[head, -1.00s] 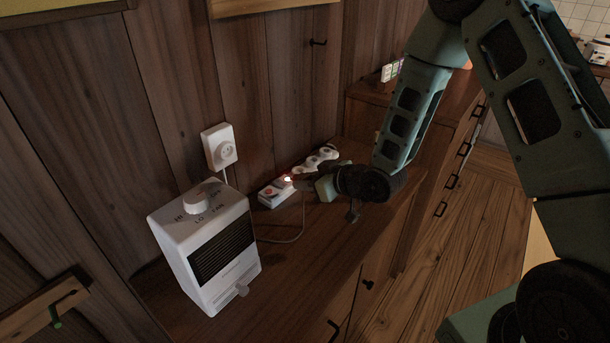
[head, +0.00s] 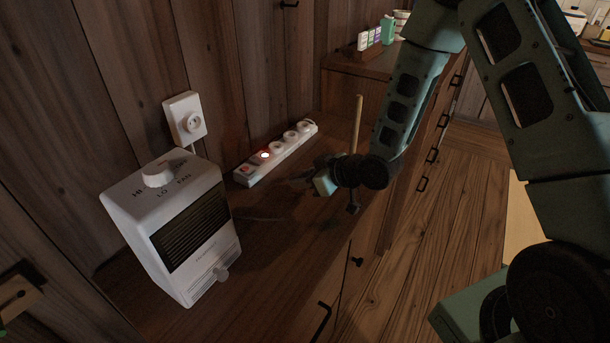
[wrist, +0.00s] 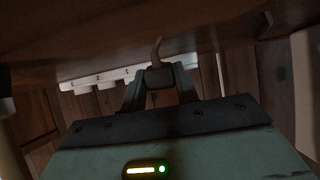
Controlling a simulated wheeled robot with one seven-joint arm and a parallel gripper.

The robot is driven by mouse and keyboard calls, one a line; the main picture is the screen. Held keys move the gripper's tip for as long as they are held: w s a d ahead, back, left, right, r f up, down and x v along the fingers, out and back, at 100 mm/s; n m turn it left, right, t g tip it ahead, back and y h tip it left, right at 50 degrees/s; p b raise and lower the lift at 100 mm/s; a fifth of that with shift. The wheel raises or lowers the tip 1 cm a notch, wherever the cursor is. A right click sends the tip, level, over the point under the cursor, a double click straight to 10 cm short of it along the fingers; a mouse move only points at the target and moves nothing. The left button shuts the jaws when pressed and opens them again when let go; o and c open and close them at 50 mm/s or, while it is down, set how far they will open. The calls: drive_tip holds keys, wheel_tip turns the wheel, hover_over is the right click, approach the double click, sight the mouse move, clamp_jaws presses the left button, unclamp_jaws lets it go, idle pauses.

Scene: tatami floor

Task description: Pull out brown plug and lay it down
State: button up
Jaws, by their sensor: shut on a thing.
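My gripper (head: 308,179) is over the wooden counter, to the front right of the white power strip (head: 280,153) and apart from it. In the wrist view my gripper (wrist: 159,88) is shut on a dark plug (wrist: 159,76), its brown colour hard to tell in the dim light. A pale cord comes off the plug. The strip also shows in the wrist view (wrist: 95,79), behind the fingers. In the head view the plug is too dark and small to make out. The strip's sockets face up, and a red light glows near its left end.
A white heater (head: 180,228) stands on the counter (head: 270,262) at left, below a white wall socket (head: 186,118). A thin wooden rod (head: 357,122) stands behind my gripper. Small bottles (head: 372,38) sit on the raised shelf. The counter in front of the strip is largely clear.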

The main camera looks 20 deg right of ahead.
drive_tip(key=shift+f, duration=0.6)
drive_tip(key=o, duration=1.1)
drive_tip(key=shift+c, duration=0.2)
drive_tip(key=shift+r, duration=0.1)
drive_tip(key=p+v, duration=1.3)
drive_tip(key=v, duration=0.4)
drive_tip(key=shift+s+p, duration=0.15)
drive_tip(key=shift+p, duration=0.15)
drive_tip(key=shift+d, duration=0.1)
